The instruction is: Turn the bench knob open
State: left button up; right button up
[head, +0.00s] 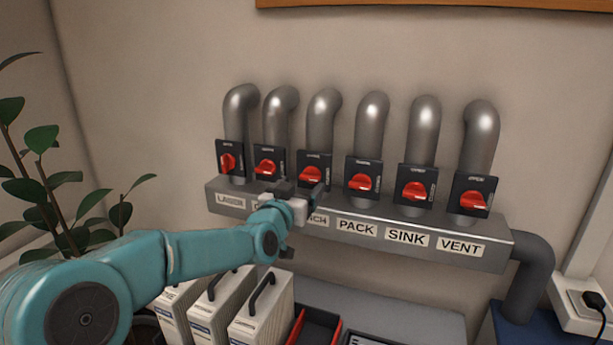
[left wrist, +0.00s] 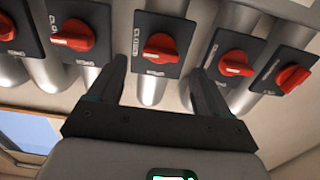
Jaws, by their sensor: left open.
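The bench knob (head: 312,175) is a red handle on a dark plate, third from the left in the row. Its handle lies roughly sideways. Its label on the grey duct below is partly covered by my gripper, leaving "NCH" readable. My left gripper (head: 302,190) is open just in front of and below this knob. In the left wrist view the bench knob (left wrist: 160,48) shows between the spread fingers of my left gripper (left wrist: 158,72), and they appear not to touch it. My right gripper is not in view.
Similar red knobs stand on both sides, including the laser knob (head: 228,162) and pack knob (head: 362,183). A grey duct (head: 380,220) with labels runs below. White boxes with black handles (head: 262,312) stand under it. A plant (head: 60,190) is at left.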

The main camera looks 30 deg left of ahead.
aim_at(308, 180)
pick_arm(q)
jog(key=x, duration=0.3)
jog(key=shift+p, duration=0.3)
jog(key=shift+w+a, duration=0.15)
jog(key=shift+w, duration=0.35)
jog(key=shift+w+f, duration=0.1)
jog(key=c, duration=1.1)
jog(key=shift+o, duration=0.3)
